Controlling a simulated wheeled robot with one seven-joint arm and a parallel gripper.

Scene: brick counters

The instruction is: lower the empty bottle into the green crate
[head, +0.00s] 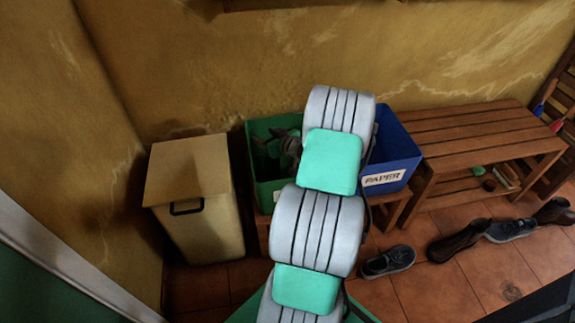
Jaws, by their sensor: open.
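The green crate (259,128) stands against the back wall, left of a blue crate; my arm covers its right side and much of its front. My gripper (266,147) shows as a small dark shape over the crate's opening, partly behind my arm. It is open. I cannot make out the empty bottle; the inside of the crate is dark and partly covered by the gripper and arm.
A blue crate labelled PAPER (398,150) stands close on the right. A beige lidded bin (197,205) stands on the left. A slatted wooden bench (478,137) is further right, with several shoes (388,261) on the tiled floor.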

